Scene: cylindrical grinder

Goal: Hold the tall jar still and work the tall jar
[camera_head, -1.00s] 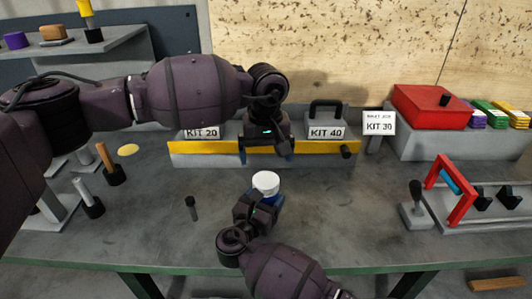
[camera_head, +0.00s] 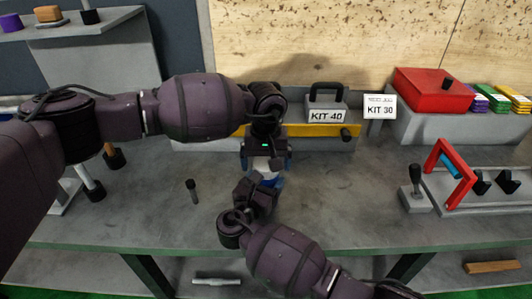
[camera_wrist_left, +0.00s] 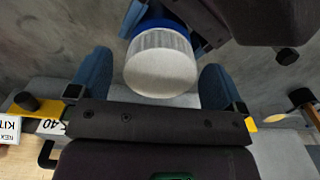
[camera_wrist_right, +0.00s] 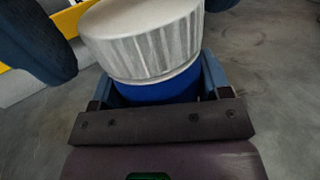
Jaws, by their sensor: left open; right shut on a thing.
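The tall jar has a blue body and a ribbed white lid. In the head view the jar (camera_head: 263,164) stands near the middle of the bench, mostly hidden by my grippers. My right gripper (camera_head: 262,187) is shut on the blue body; the right wrist view shows the body (camera_wrist_right: 158,92) between its fingers, with the white lid (camera_wrist_right: 140,40) above. My left gripper (camera_head: 265,160) is directly above the jar and open. In the left wrist view its two blue fingers are apart on either side of the lid (camera_wrist_left: 160,65), with gaps visible on both sides.
Behind the jar is a grey and yellow rack with the KIT 40 box (camera_head: 326,108). A KIT 30 sign (camera_head: 380,106) and a red box (camera_head: 432,92) stand at right. A red-framed fixture (camera_head: 450,175) is at the right. A small dark-handled peg (camera_head: 192,188) stands left of the jar.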

